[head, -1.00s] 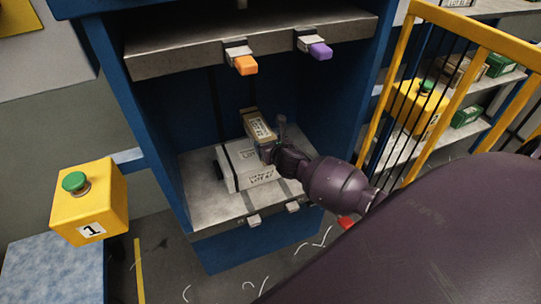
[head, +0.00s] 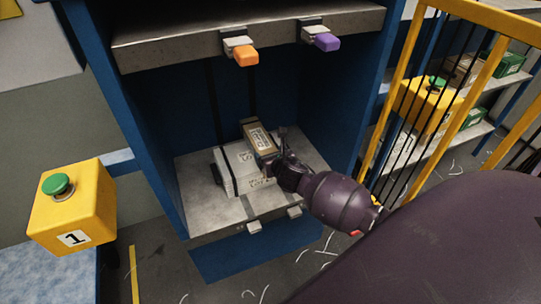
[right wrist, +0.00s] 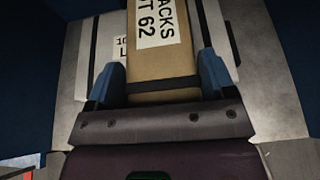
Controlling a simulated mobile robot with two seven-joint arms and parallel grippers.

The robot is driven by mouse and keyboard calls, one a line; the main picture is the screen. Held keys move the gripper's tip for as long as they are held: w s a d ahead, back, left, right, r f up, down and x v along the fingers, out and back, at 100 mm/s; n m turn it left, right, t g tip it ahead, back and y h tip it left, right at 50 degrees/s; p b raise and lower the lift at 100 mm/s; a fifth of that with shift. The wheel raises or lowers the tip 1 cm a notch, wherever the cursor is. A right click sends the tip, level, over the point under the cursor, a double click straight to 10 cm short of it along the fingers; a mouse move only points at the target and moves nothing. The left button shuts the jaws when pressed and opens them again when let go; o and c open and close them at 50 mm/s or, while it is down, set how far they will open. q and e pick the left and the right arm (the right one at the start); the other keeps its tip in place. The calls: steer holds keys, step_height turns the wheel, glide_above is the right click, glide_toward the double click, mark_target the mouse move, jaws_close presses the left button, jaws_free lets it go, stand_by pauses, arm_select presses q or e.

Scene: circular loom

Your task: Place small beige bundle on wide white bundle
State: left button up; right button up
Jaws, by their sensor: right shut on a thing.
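The small beige bundle (head: 258,138) has a white printed label and a dark strap. My right gripper (head: 275,165) is shut on it, with a blue finger on each side in the right wrist view (right wrist: 163,85). The beige bundle also shows there (right wrist: 158,65). The wide white bundle (head: 237,162) lies on the lower grey shelf, and the beige bundle is above it. I cannot tell whether the two touch. The white bundle (right wrist: 108,50) shows behind the beige one in the right wrist view. My left gripper is not in view.
The lower shelf (head: 195,190) sits in a blue cabinet frame (head: 150,130). An upper shelf (head: 180,45) with orange (head: 245,55) and purple (head: 327,41) tabs hangs above. A yellow barred fence (head: 405,110) stands right. A yellow button box (head: 75,210) stands left.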

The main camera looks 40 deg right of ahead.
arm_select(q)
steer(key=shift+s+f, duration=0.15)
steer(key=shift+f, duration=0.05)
arm_select(e)
steer(key=o, duration=1.2)
steer(key=shift+f, duration=0.1)
